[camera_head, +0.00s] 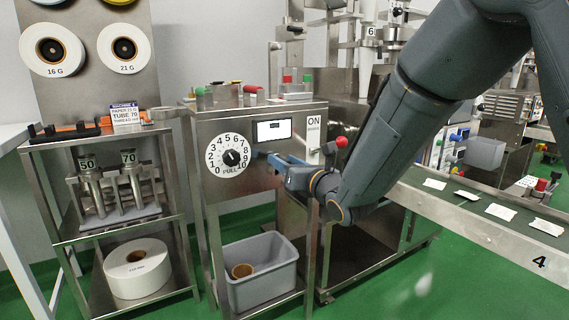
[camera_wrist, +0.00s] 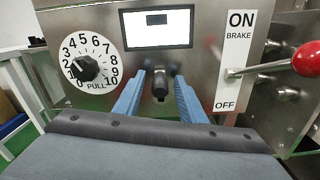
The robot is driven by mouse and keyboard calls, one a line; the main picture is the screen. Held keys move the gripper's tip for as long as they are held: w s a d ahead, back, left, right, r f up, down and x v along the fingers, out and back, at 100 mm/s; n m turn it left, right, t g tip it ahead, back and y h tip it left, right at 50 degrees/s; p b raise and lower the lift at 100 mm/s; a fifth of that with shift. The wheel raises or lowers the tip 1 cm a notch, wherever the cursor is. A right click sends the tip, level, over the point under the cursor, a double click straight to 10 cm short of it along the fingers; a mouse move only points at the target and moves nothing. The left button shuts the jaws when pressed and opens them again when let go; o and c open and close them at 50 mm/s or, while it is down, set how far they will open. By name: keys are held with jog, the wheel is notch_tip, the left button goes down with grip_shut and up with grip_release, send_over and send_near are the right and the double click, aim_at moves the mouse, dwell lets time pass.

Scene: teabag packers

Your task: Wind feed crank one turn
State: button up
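My gripper (camera_head: 264,157) reaches the front of the steel machine panel (camera_head: 290,118), just below the white display. In the wrist view its two blue fingers (camera_wrist: 159,80) are spread apart. A small dark knob-like handle (camera_wrist: 160,86) on a metal fitting stands between them, with a gap on each side. It looks like the feed crank, but its arm is not clear.
A numbered "PULL" dial (camera_wrist: 87,67) is left of the fingers, below and left of the display (camera_wrist: 157,27). A red-ball brake lever (camera_wrist: 306,58) juts out on the right beside an ON/OFF plate (camera_wrist: 235,60). A conveyor (camera_head: 460,218) runs at the right.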

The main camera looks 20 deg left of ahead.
grip_shut()
jog(key=shift+d, duration=0.1)
